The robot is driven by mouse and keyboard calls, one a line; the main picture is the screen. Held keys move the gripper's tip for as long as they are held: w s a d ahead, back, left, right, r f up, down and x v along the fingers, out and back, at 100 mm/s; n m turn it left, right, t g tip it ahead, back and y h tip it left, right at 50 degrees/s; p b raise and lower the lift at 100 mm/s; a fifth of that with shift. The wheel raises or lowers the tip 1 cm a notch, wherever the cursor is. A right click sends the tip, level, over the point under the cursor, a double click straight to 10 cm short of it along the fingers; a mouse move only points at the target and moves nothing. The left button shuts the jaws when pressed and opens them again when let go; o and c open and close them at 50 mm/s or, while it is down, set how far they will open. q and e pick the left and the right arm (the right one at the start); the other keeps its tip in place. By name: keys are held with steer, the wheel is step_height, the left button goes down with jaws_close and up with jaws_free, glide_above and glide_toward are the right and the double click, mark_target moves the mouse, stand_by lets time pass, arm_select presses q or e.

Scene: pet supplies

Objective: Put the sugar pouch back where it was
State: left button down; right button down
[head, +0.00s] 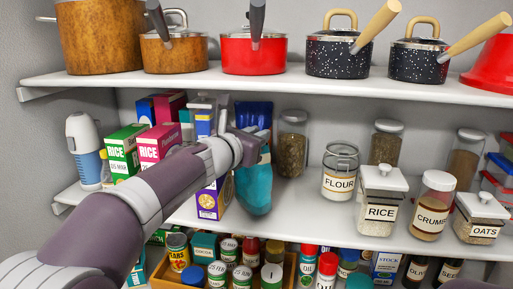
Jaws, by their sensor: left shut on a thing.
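A teal pouch (254,188), which I take to be the sugar pouch, hangs upright at the middle shelf, just right of the boxes. No label on it can be read. My left gripper (252,146) is shut on it, and my wrist and fingers cover its upper part. A dark blue piece (253,114) shows above the gripper; I cannot tell if it is the pouch's top or another pack behind. Whether the pouch's bottom touches the shelf is unclear. My right gripper is not in view.
On the middle shelf (300,215), rice boxes (158,146) stand left of the pouch. A tall jar (292,143) stands close behind right, then the flour jar (340,172) and rice jar (380,200). Bare shelf lies right of the pouch. Pots (254,52) line the shelf above; tins and jars crowd below.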

mark_target(253, 170)
arm_select(q)
steer(key=shift+f+b, duration=0.4)
steer(key=shift+f, duration=0.7)
steer(key=shift+f, duration=0.1)
steer(key=c, duration=1.1)
jaws_free()
